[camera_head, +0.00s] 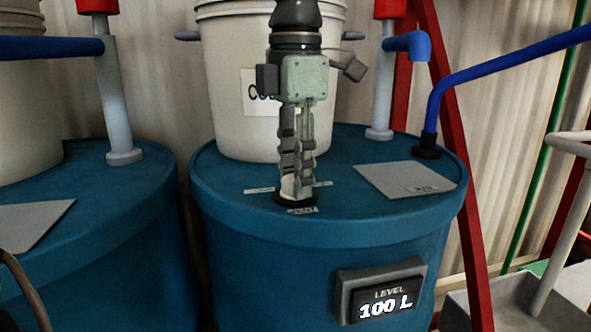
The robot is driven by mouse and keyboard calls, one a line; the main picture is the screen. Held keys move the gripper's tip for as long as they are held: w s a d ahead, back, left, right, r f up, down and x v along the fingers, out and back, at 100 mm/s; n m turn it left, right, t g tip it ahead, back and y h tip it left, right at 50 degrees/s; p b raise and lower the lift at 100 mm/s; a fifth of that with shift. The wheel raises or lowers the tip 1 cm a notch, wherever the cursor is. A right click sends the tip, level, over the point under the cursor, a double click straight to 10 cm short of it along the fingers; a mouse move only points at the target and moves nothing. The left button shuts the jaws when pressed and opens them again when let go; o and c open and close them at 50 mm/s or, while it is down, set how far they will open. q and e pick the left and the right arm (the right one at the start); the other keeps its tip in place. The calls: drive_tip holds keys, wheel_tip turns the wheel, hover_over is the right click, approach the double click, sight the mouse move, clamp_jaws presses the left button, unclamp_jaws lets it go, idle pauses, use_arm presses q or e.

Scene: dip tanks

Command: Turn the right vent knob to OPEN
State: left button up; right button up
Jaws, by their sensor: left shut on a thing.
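The vent knob (287,187) stands on the blue lid of the right tank (250,218), near its front edge. Only a pale side of it and its dark round base show; my gripper hides the rest. My left gripper (298,188) points straight down from above and is shut on the knob. Small white label strips lie around the base, at left (258,190), right (322,184) and front (302,211). Their print is too small to read surely, and the knob's pointing direction is hidden. My right gripper is not in view.
A white bucket (225,95) stands on the lid behind my gripper. A grey plate (405,180), a grey post (383,90) and a blue pipe (435,95) are at right. Another blue tank (110,210) is at left.

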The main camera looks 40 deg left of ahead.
use_arm(q)
drive_tip(key=shift+m, duration=1)
drive_tip(key=o, duration=1.2)
drive_tip(key=shift+c, duration=0.2)
wheel_tip(320, 180, up, 12)
